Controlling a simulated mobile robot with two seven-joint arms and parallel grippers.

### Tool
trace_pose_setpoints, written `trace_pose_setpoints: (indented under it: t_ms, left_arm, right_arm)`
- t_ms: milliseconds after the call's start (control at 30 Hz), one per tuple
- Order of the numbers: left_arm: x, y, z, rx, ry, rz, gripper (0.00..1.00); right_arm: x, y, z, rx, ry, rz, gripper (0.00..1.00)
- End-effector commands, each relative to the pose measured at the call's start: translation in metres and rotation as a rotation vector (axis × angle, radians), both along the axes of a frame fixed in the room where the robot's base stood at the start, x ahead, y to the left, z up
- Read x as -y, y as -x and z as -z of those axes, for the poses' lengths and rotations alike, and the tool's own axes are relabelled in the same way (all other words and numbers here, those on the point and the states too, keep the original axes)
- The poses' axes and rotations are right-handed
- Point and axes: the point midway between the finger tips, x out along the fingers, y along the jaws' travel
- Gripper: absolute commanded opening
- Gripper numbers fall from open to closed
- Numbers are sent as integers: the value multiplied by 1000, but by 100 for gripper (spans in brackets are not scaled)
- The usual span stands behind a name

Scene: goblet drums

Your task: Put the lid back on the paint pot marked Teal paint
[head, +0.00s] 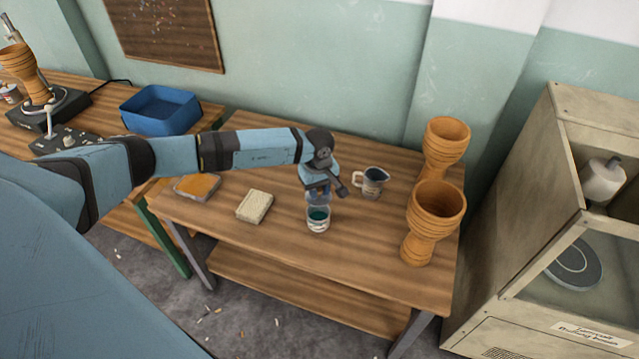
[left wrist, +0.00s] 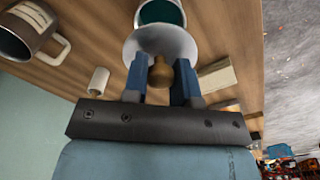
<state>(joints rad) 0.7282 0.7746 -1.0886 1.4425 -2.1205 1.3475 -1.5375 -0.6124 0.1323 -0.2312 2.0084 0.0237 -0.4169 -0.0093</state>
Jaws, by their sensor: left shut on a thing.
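The paint pot (head: 318,224) is a small clear-walled pot with teal paint inside, standing open on the wooden table; I cannot read a mark on it. Its teal opening also shows at the top of the left wrist view (left wrist: 163,12). My left gripper (head: 319,191) is just above the pot in the head view. In the left wrist view its two blue fingers (left wrist: 160,80) are shut on the brown knob of a pale round lid (left wrist: 160,42). The lid partly overlaps the pot's rim in that view; whether they touch I cannot tell. My right gripper is not in view.
Two wooden goblet drums (head: 446,140) (head: 420,235) stand at the table's right end. A pale block (head: 254,206) and an orange-topped tray (head: 197,186) lie left. A blue basin (head: 160,110) is farther left.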

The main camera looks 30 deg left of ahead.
Motion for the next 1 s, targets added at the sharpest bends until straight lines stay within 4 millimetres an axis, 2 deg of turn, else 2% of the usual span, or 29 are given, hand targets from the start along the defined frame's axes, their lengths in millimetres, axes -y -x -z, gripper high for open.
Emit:
trace_pose_setpoints:
  t_ms: [600,767,1000]
  left_arm:
    - [0,0,54,0,0,-2,3]
    - [0,0,61,0,0,-2,3]
    - [0,0,61,0,0,-2,3]
  right_arm:
    - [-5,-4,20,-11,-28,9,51]
    - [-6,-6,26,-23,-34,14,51]
    - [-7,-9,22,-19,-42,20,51]
